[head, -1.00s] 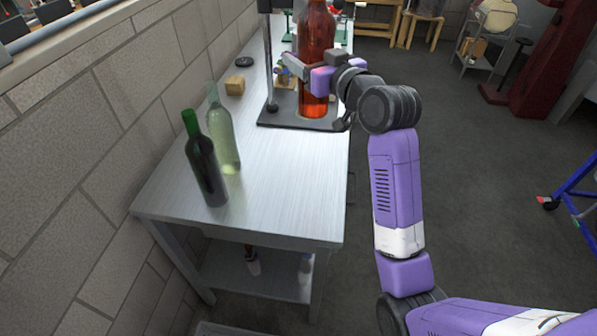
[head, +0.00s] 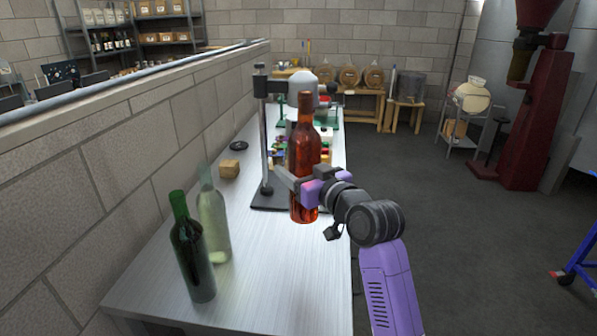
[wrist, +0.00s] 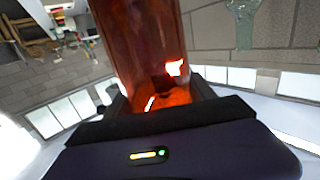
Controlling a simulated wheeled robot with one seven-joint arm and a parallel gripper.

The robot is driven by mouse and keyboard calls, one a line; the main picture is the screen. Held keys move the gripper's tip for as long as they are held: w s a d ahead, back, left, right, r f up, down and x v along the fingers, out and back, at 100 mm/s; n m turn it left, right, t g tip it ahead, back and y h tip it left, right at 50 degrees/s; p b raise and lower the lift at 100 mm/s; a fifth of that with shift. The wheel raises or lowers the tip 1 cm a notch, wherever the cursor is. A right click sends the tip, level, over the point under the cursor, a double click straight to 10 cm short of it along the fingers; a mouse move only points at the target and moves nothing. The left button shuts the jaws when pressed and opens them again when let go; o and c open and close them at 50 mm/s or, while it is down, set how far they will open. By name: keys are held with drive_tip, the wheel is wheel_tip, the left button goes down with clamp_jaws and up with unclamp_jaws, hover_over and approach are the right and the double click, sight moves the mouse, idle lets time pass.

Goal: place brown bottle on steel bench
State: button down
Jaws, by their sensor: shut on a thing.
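The brown bottle (head: 304,155) is upright, amber and glossy, over the right side of the steel bench (head: 270,275). My gripper (head: 304,187) is shut around its lower body from the right. In the wrist view the bottle (wrist: 150,45) fills the space between the fingers (wrist: 160,105). The bottle's base shows just below the fingers, overlapping the near edge of a black stand plate. I cannot tell whether the base touches the bench or hangs slightly above it.
A dark green bottle (head: 192,250) and a clear bottle (head: 214,220) stand at the near left. A wooden block (head: 229,168) and a black disc (head: 239,146) lie by the wall. A stand with a post (head: 266,140) is behind the brown bottle. The near middle bench is clear.

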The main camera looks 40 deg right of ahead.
wheel_tip(320, 180, down, 16)
drive_tip(key=b, duration=0.1)
drive_tip(key=shift+f, duration=0.2)
idle(0.4)
drive_tip(key=shift+f, duration=0.2)
drive_tip(key=shift+c, duration=1.6)
unclamp_jaws()
drive_tip(key=shift+f, duration=0.15)
